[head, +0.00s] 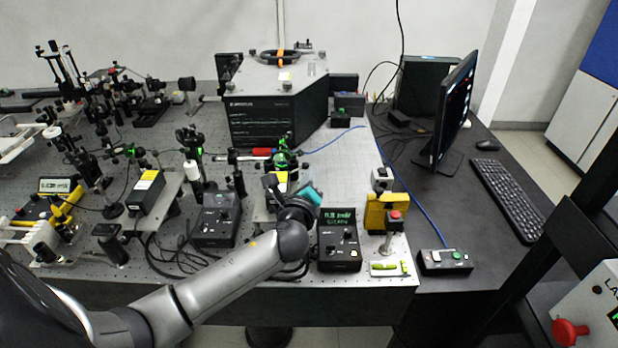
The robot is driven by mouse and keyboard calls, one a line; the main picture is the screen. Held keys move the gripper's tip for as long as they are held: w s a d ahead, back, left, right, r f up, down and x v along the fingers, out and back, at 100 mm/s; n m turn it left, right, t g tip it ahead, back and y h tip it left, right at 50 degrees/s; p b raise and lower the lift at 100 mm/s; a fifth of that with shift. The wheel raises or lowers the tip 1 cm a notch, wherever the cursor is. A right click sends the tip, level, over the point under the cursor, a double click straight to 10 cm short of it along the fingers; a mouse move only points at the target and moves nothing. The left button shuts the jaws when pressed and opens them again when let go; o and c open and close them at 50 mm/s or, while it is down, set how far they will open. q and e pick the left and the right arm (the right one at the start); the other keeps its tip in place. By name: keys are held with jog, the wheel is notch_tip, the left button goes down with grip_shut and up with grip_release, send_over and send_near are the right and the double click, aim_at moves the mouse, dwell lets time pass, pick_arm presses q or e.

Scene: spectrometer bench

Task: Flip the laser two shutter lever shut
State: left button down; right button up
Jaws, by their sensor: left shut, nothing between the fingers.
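My left arm reaches in from the lower left over the front of the optical table. My left gripper (273,186), dark and shut with nothing in it, is at the small laser head with a yellow and white label (280,178). The wrist and a teal part beside it cover much of this laser head. No shutter lever can be made out there, and I cannot tell whether the gripper touches anything. A second black laser head (148,190) with a similar label stands further left. I cannot read which is laser two. My right gripper is not in view.
A control box with a green display (338,240) stands right of my wrist, another control box (215,220) to its left. Optics crowd the left. A large black instrument (275,100) stands behind.

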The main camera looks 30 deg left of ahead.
pick_arm(q)
jog(key=n, duration=0.1)
jog(key=r+n, duration=0.1)
jog(key=a+n, duration=0.1)
jog(key=shift+s+r+t+h, duration=0.15)
jog(key=shift+s+t+h, duration=0.15)
jog(key=shift+t, duration=0.1)
jog(key=n+b, duration=0.1)
jog(key=a+r+n, duration=0.1)
jog(key=n, duration=0.1)
jog(key=s+a+n+t+b, duration=0.1)
jog(key=n, duration=0.1)
jog(key=shift+r+b, duration=0.35)
jog(key=shift+s+d, duration=0.1)
